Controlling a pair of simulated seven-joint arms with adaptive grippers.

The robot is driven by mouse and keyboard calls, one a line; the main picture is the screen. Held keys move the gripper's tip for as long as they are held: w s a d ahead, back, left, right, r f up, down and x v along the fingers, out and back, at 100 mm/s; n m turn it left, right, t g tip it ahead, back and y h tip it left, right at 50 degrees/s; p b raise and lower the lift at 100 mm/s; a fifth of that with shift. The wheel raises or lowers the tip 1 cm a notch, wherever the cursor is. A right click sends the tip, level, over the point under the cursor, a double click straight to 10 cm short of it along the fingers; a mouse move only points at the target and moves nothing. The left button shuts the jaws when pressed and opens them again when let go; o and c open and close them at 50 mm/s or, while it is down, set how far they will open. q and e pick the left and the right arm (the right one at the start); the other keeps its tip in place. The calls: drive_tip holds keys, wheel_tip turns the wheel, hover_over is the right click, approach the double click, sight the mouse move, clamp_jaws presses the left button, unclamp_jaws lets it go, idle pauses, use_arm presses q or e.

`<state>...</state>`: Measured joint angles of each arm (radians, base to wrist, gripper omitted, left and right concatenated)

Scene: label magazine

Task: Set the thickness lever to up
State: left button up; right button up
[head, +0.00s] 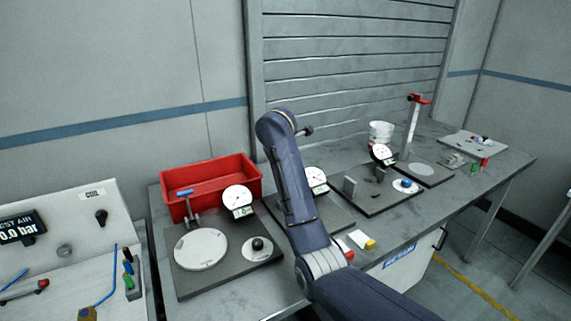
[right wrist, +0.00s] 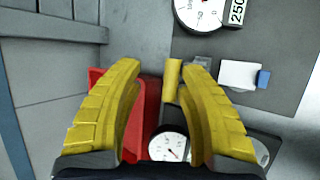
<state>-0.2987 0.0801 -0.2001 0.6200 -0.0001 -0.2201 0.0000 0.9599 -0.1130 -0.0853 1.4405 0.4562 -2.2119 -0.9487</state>
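A gauge stand carries a lever with a blue handle (head: 185,193) at the left of the bench, beside a round dial (head: 238,198). A second dial (head: 316,179) stands partly behind my right arm, and a third dial (head: 383,154) stands farther right. In the right wrist view, my right gripper (right wrist: 163,68) is open, its two yellow fingers apart. A yellow upright piece, perhaps a lever handle (right wrist: 173,80), shows between them, nearer the right finger. I cannot tell whether they touch. I see no lever labels. The head view hides my right gripper. My left gripper is not in view.
A red bin (head: 209,165) stands behind the left gauge. A tall stand with a red handle (head: 418,98) and white cups (head: 380,132) are farther right. A test air panel (head: 50,250) is at the left. The right wrist view shows a white card (right wrist: 238,74) with a blue block.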

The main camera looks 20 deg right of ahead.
drive_tip(key=shift+s, duration=0.1)
drive_tip(key=v, duration=1.1)
drive_tip(key=shift+s+r, duration=0.25)
drive_tip(key=shift+r, duration=0.1)
